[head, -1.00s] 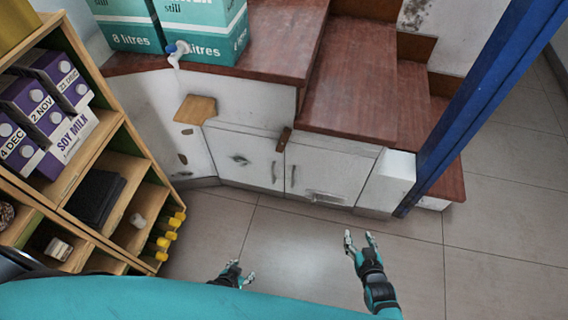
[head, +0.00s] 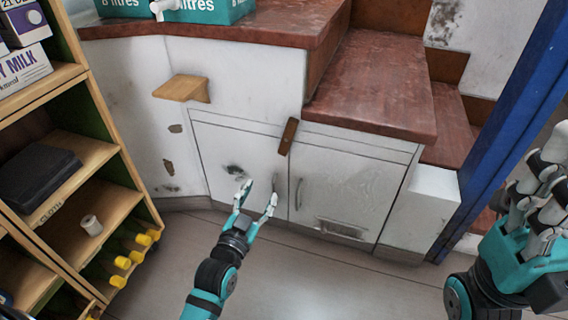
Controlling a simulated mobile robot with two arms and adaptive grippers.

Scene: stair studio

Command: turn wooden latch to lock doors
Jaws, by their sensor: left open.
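The wooden latch (head: 289,136) is a small dark brown bar at the top of the seam between two white cabinet doors. It stands nearly upright, leaning slightly to the right at its top. The left door (head: 225,150) and the right door (head: 350,185) look closed, each with a curved handle near the seam. My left gripper (head: 257,196) is open and empty, below and left of the latch, in front of the left door's lower part. My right gripper (head: 535,195) is at the right edge, apart from the doors; its fingers overlap in the view.
A small wooden ledge (head: 182,88) juts out left of the latch. Red-brown stairs (head: 375,85) rise above the doors. A blue post (head: 500,130) stands on the right. The floor (head: 300,275) in front is clear.

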